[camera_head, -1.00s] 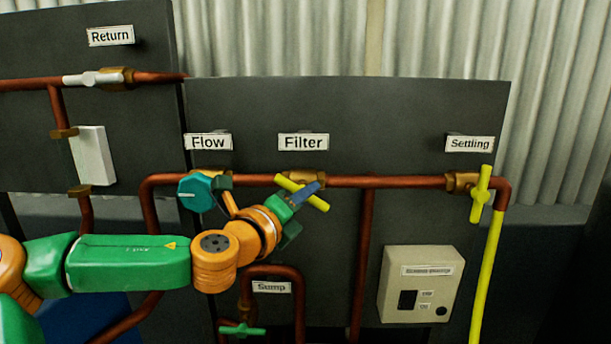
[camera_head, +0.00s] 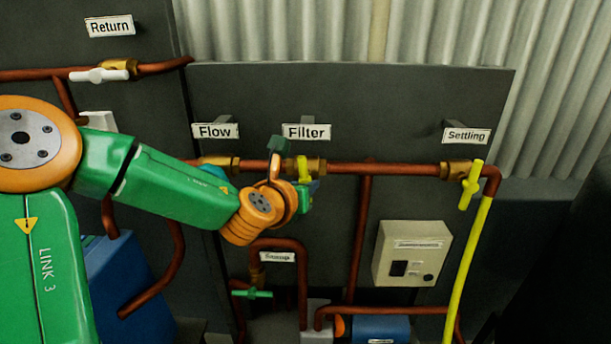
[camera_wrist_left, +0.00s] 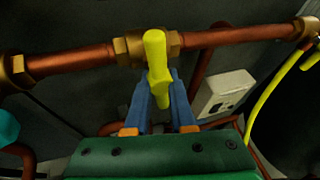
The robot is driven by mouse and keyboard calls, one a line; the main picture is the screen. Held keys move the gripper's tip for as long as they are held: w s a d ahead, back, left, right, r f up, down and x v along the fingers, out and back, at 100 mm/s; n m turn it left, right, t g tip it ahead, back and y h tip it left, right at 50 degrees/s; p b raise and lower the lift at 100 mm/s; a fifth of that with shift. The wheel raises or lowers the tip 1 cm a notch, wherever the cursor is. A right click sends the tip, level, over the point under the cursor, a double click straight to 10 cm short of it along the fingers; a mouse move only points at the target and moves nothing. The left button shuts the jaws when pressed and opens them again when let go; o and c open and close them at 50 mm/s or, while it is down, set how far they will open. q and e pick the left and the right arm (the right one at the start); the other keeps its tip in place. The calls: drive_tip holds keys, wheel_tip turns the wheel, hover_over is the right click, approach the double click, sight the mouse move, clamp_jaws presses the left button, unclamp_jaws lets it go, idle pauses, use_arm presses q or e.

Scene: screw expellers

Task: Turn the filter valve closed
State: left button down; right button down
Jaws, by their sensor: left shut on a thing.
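The yellow filter valve handle (camera_head: 303,168) sits on a brass fitting in the copper pipe below the Filter label (camera_head: 306,132). It stands close to upright, across the horizontal pipe. My left gripper (camera_head: 308,188) is at the handle, mostly hidden behind my orange wrist in the head view. In the left wrist view the blue fingers (camera_wrist_left: 161,88) are shut around the lower part of the yellow handle (camera_wrist_left: 156,55), one on each side. My right gripper is not in view.
The teal flow valve (camera_head: 214,172) is close left, partly behind my arm. The yellow settling valve (camera_head: 471,185) is at the right. A beige switch box (camera_head: 411,253) hangs lower right, and a green sump valve handle (camera_head: 252,293) is below.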

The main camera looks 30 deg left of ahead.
use_arm(q)
drive_tip(key=shift+r+m+p, duration=0.15)
drive_tip(key=shift+m+p, duration=0.25)
drive_tip(key=shift+p, duration=0.05)
drive_tip(key=shift+y, duration=0.3)
drive_tip(key=c, duration=0.8)
unclamp_jaws()
drive_tip(key=shift+g, duration=0.3)
drive_tip(key=shift+s, duration=0.1)
drive_tip(key=v, duration=0.7)
